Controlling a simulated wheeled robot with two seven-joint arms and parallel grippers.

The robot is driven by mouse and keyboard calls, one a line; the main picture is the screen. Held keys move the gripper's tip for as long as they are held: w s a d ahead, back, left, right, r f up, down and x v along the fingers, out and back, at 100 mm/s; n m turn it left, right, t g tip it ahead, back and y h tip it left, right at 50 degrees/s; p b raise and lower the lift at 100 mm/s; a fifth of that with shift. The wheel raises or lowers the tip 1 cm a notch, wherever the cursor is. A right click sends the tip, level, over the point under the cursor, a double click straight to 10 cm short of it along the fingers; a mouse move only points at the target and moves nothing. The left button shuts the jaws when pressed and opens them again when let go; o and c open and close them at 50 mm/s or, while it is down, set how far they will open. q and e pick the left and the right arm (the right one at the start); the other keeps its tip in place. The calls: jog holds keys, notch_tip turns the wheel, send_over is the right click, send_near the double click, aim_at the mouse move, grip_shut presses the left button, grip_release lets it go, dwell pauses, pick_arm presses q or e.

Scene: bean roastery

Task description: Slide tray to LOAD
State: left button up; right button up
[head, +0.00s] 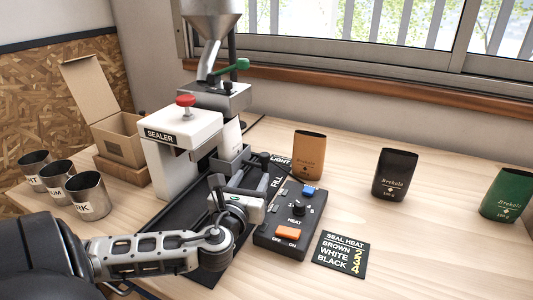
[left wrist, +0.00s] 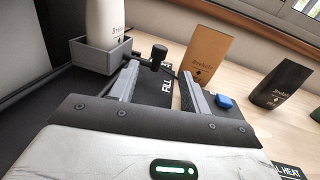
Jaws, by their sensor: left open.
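The tray is a small grey open box (left wrist: 101,62) with a white pouch (left wrist: 103,25) standing in it; in the head view the tray (head: 229,162) sits below the sealer and spout. A black knob (left wrist: 158,54) on a thin rod stands at the tray's right side. My left gripper (left wrist: 158,80) is open, with its fingers pointing toward the knob, one to each side in the picture; I cannot tell whether they touch it. A FILL label shows beside the track, and the LOAD mark is not readable. My right gripper is out of view.
A black control box (head: 286,232) with a blue button and orange switch lies right of my gripper. The white sealer (head: 177,150) stands behind left. Brown (head: 308,157), black (head: 395,174) and green (head: 507,194) pouches stand right. Metal cups (head: 88,195) and a carton (head: 120,140) are left.

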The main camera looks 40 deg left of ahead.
aim_at(264, 158)
pick_arm(q)
jog(key=x, duration=1.1)
jog(key=shift+w+a, duration=0.1)
jog(key=shift+w, duration=0.3)
grip_shut()
